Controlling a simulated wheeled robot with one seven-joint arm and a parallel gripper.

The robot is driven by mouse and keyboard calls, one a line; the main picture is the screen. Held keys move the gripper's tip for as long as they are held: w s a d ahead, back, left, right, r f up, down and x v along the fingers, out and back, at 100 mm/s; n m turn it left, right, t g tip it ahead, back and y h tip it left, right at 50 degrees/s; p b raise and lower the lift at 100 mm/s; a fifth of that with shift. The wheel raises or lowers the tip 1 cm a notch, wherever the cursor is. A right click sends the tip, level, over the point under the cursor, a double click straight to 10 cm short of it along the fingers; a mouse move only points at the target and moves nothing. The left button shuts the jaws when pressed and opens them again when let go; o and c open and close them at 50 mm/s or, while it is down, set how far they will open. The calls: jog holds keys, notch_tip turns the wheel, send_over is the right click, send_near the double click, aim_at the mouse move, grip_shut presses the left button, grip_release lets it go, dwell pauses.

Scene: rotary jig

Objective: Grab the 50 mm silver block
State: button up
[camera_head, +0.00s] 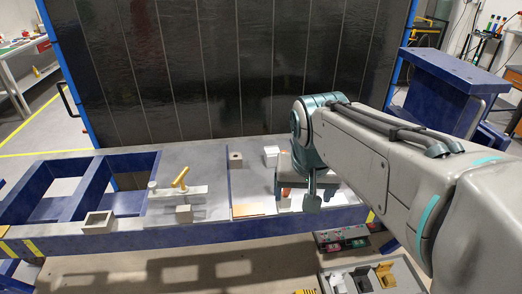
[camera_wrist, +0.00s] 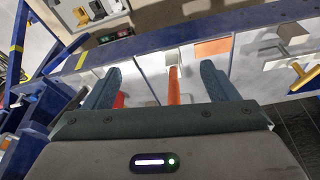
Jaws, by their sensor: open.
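My gripper (camera_wrist: 160,68) is open over the right part of the bench, its two dark fingers apart in the wrist view. An upright orange strip (camera_wrist: 174,86) shows between the fingers, with a pale surface around it; I see no block clasped. In the head view, a light silver block (camera_head: 271,151) sits just behind and left of my gripper. A grey block with a hole (camera_head: 236,160) stands farther left, and another grey block (camera_head: 184,214) near the front edge. It also shows in the wrist view (camera_wrist: 292,33). I cannot tell which measures 50 mm. My arm hides part of the bench.
A clamp with a yellow handle (camera_head: 181,178) and a hollow grey box (camera_head: 98,222) are on the left. An orange-brown plate (camera_head: 248,210) lies near the front edge. A blue divider (camera_head: 229,185) crosses the bench. A dark panel (camera_head: 220,70) stands behind. Trays (camera_head: 372,276) sit below.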

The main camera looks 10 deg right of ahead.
jog(key=w+a+r+m+g, duration=0.1)
jog(key=w+a+r+m, duration=0.15)
jog(key=w, duration=0.85)
jog(key=m+g+b, duration=0.2)
jog(key=m+b, duration=0.1)
jog(key=m, duration=1)
send_over(272, 150)
jog(key=s, duration=0.1)
notch_tip(272, 150, down, 6)
jog(key=shift+y, duration=0.3)
jog(key=f, duration=0.8)
jog(key=shift+d, duration=0.2)
jog(key=shift+w+a+f+p, duration=0.1)
jog(key=shift+f+p, duration=0.15)
jog(key=shift+f, duration=0.6)
jog(key=shift+w+f+p, duration=0.15)
jog(key=shift+f+p, duration=0.05)
jog(key=shift+f, duration=0.65)
jog(key=shift+w+a+f+p, duration=0.1)
jog(key=shift+f+p, duration=0.15)
jog(key=shift+f, duration=0.6)
jog(key=c, duration=1.5)
jog(key=shift+c, duration=1.2)
